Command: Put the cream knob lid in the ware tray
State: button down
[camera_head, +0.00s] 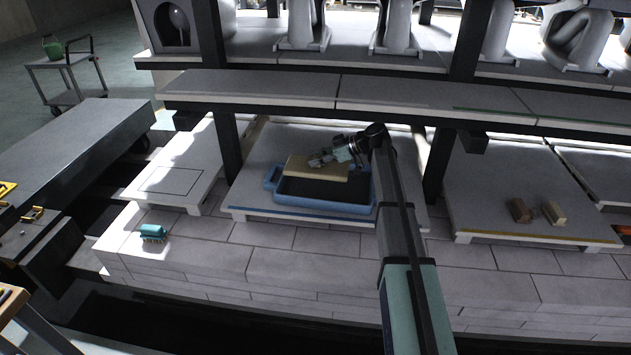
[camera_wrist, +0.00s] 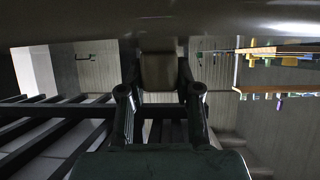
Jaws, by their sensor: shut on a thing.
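The cream knob lid (camera_head: 330,174) is a flat, pale tan slab. It is over the blue ware tray (camera_head: 350,210) in the head view and covers the tray's back part. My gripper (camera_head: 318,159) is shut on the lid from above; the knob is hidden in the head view. In the wrist view the fingers of my gripper (camera_wrist: 160,72) close on a tan block, likely the knob (camera_wrist: 160,70). The broad lid (camera_wrist: 160,22) fills the top of that view. I cannot tell whether the lid touches the tray. The tray's dark inside shows in front.
The tray stands on a pale kiln slab (camera_head: 243,190) beneath a long shelf (camera_head: 250,84) on dark posts (camera_head: 437,165). A teal brush (camera_head: 153,231) lies at left. A brown block (camera_head: 521,210) and a cream block (camera_head: 554,212) lie at right. The front brick ledge is mostly clear.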

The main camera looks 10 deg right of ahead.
aim_at(347, 168)
jog(key=shift+f+p, duration=0.3)
jog(key=shift+f, duration=3.85)
jog(key=shift+f, duration=0.15)
jog(key=c, duration=0.8)
grip_release()
jog(key=shift+d+r, duration=0.1)
jog(key=shift+r, duration=0.1)
jog(key=b+v, duration=0.1)
jog(key=v, duration=1.1)
jog(key=shift+f, duration=0.1)
